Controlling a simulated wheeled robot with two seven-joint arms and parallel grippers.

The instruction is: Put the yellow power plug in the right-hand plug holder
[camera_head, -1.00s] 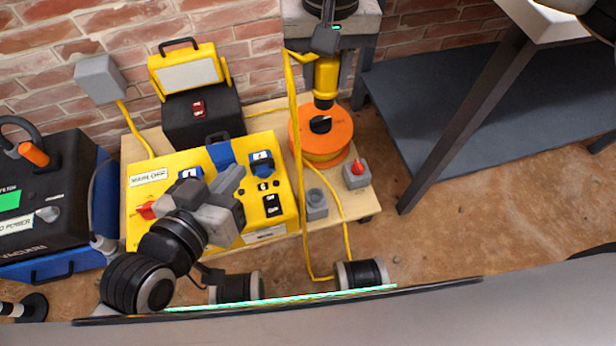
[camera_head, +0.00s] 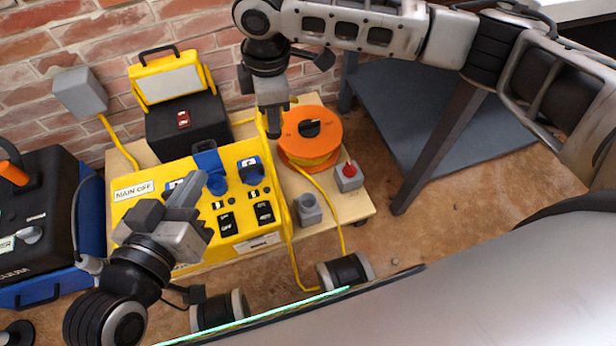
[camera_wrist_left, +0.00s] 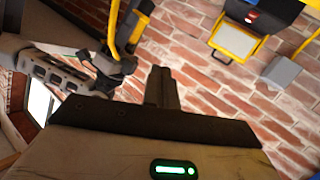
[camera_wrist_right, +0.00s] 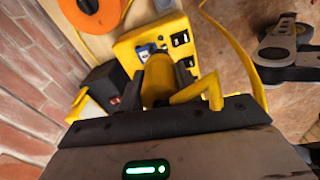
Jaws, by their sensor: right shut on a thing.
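The yellow power plug (camera_wrist_right: 158,82) is between the fingers of my right gripper (camera_wrist_right: 162,92) in the right wrist view, with its yellow cable bending off to the right. In the head view my right gripper (camera_head: 274,128) hangs over the back right part of the yellow power box (camera_head: 150,215), left of the orange reel. It hides most of the plug there. The box top has blue socket parts (camera_head: 249,170) at its back, some of them hidden by my left gripper. My left gripper (camera_head: 183,195) is shut and empty above the box's left half; its closed fingers show in the left wrist view (camera_wrist_left: 162,86).
A work lamp (camera_head: 172,76) and brick wall are behind. A dark table shelf (camera_head: 430,110) is at right.

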